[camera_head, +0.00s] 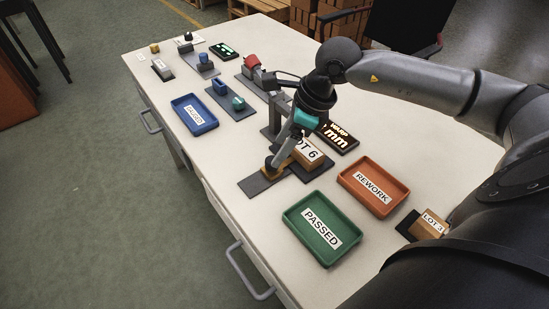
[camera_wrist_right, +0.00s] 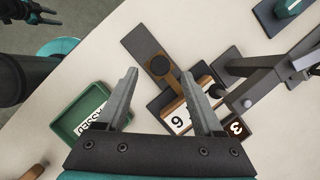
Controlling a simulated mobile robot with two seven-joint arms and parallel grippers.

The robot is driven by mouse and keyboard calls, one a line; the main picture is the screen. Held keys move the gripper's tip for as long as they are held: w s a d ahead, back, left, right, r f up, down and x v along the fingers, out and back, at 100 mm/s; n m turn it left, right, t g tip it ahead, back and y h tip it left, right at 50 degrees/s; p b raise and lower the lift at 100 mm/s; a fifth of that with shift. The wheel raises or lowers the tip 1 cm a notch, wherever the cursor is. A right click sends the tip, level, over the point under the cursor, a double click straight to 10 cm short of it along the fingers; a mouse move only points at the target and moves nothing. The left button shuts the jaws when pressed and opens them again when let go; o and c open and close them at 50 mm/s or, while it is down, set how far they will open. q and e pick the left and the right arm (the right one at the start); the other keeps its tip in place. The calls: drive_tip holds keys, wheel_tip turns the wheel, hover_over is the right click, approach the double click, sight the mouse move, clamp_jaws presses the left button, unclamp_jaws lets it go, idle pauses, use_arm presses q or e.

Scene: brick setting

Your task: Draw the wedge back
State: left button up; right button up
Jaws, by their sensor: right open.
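The wedge (camera_head: 279,167) is a tan-brown piece with a round black knob, on a dark plate (camera_head: 258,186) beside the LOT 6 brick (camera_head: 309,152). In the right wrist view the wedge (camera_wrist_right: 176,85) points at the brick (camera_wrist_right: 182,119), with its knob (camera_wrist_right: 160,65) near the outer end. My right gripper (camera_head: 274,163) is over the knob; in its wrist view the fingers (camera_wrist_right: 160,75) are apart, one on each side of wedge and knob. I cannot tell whether they touch it. What seems my left gripper (camera_wrist_right: 42,16) shows dimly at the wrist view's top left.
Green PASSED tray (camera_head: 322,228) and orange REWORK tray (camera_head: 373,187) stand close by. A lit WARP display (camera_head: 338,138) and a dark gauge stand (camera_wrist_right: 262,72) flank the brick. A LOT 3 brick (camera_head: 430,224) lies right; a blue tray (camera_head: 195,114) lies left. Small fixtures fill the far end.

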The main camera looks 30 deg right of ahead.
use_arm(q)
drive_tip(key=shift+w+d+r+b, duration=0.4)
drive_tip(key=shift+w+d+r, duration=0.3)
drive_tip(key=shift+w, duration=0.15)
use_arm(e)
drive_tip(key=shift+x, duration=2)
drive_tip(key=shift+c, duration=0.4)
use_arm(q)
drive_tip(key=shift+f, duration=0.1)
use_arm(e)
clamp_jaws()
